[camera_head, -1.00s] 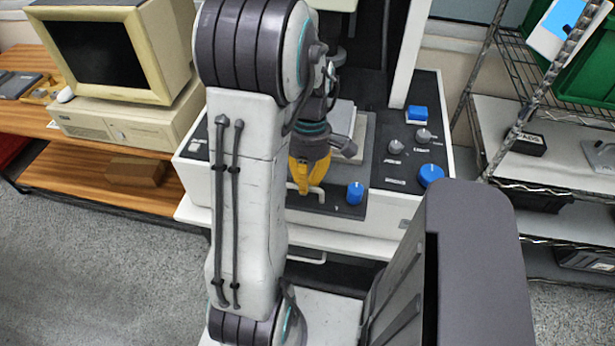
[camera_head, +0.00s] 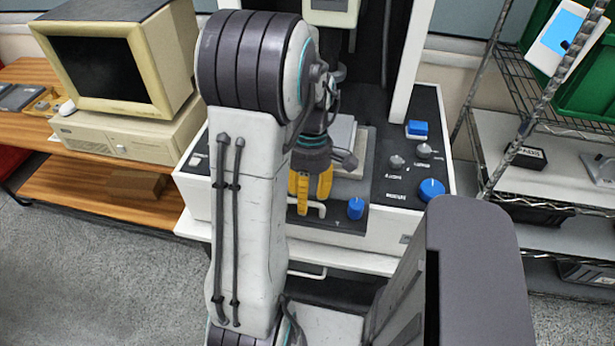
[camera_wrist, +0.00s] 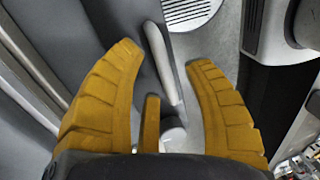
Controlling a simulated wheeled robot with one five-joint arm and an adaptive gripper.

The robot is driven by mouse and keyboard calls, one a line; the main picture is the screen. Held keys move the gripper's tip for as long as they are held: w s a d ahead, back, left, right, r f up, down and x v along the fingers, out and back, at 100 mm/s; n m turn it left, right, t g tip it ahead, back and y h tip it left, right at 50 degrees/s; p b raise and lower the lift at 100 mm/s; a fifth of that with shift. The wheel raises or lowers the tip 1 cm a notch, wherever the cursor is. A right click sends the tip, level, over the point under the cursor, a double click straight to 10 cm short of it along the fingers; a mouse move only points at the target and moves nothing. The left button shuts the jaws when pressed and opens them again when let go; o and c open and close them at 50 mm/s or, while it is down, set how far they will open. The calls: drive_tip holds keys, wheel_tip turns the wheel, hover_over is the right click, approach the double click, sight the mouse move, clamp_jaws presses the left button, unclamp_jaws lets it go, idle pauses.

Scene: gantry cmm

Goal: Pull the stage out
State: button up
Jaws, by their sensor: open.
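The stage (camera_head: 362,160) is a grey plate on the dark top of the white measuring machine, partly hidden behind my arm and gripper. A pale bar handle (camera_head: 320,208) shows low at its front, beside a blue knob (camera_head: 356,208). My gripper (camera_head: 312,203) has yellow fingers, pointing down at the handle and spread apart. I cannot tell from these views how far the stage is out.
More knobs, a blue button (camera_head: 417,128) and a large blue knob (camera_head: 431,190) are on the machine's right panel. An old computer (camera_head: 115,80) stands on a wooden bench at left. A wire shelf (camera_head: 500,150) stands at right. Grey floor at front left is clear.

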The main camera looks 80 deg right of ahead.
wheel_tip(320, 180, up, 11)
drive_tip(key=d, duration=0.2)
drive_tip(key=shift+d+r, duration=0.15)
idle(1.0)
